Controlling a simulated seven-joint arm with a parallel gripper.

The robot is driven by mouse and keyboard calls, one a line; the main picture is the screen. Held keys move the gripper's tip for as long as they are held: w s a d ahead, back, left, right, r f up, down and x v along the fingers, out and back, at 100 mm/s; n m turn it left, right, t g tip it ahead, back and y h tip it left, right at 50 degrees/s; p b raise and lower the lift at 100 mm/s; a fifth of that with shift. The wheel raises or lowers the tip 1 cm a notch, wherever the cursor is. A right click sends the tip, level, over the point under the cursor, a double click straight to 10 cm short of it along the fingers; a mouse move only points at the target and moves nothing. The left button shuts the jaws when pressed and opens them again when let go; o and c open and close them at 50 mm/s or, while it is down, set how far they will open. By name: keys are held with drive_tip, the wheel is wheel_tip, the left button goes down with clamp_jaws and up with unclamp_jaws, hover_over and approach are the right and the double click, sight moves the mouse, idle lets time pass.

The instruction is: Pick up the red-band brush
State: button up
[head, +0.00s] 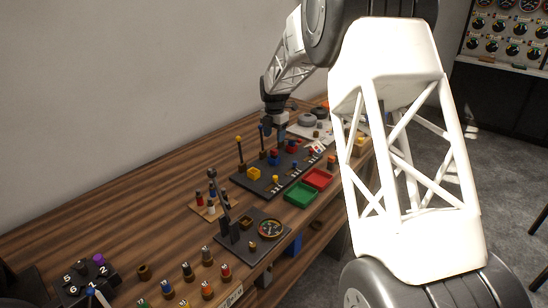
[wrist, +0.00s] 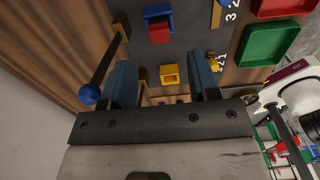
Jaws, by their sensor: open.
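I cannot single out the red-band brush for certain. A small dark cylinder with a red part (head: 198,199) stands in a wooden rack (head: 205,213) left of the dark board; another small cylinder with a red top (head: 226,271) stands near the front edge. My gripper (head: 277,134) is over the far part of the dark board (head: 262,188), away from both cylinders. In the wrist view my gripper (wrist: 162,80) has its two blue fingers apart with nothing held. A yellow block (wrist: 169,75) shows between them, below on the board.
A blue holder with a red block (wrist: 159,25) and a post with a blue ball (wrist: 88,94) are near my gripper. Green (head: 300,194) and red (head: 318,178) trays lie along the front edge. Several small cylinders and a black knob panel (head: 88,283) are at the near end.

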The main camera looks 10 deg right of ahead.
sight(274, 150)
drive_tip(key=shift+f, duration=1.15)
drive_tip(key=shift+f, duration=2.65)
clamp_jaws()
